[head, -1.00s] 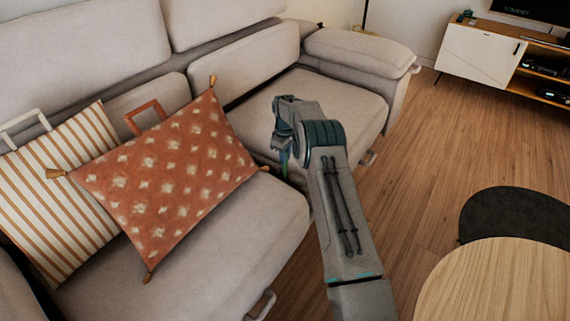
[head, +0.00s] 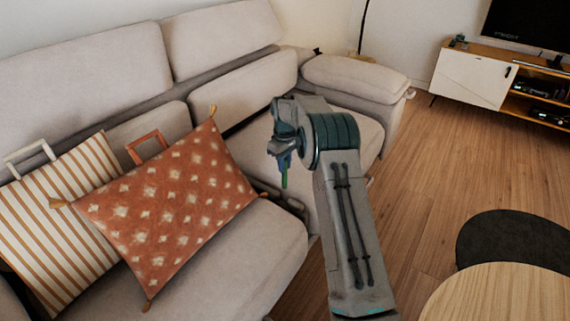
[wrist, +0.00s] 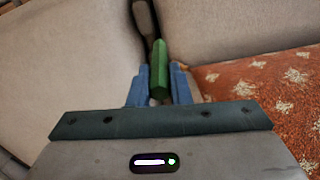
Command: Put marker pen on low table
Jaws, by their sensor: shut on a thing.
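The marker pen (wrist: 158,70) is green and sits between the two blue fingers of my gripper (wrist: 158,88) in the wrist view. My gripper is shut on it. In the head view the pen (head: 285,178) hangs down from my gripper (head: 284,160), above the sofa seat, to the right of the orange cushion. The low table (head: 492,292) has a round light wood top and shows in part at the bottom right of the head view, well to the right of my gripper.
The grey sofa (head: 260,240) fills the left, with an orange cushion (head: 165,205) and a striped cushion (head: 55,215) on it. A dark round table (head: 515,238) stands behind the low table. A TV cabinet (head: 475,78) stands at the back right. Wooden floor lies clear between.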

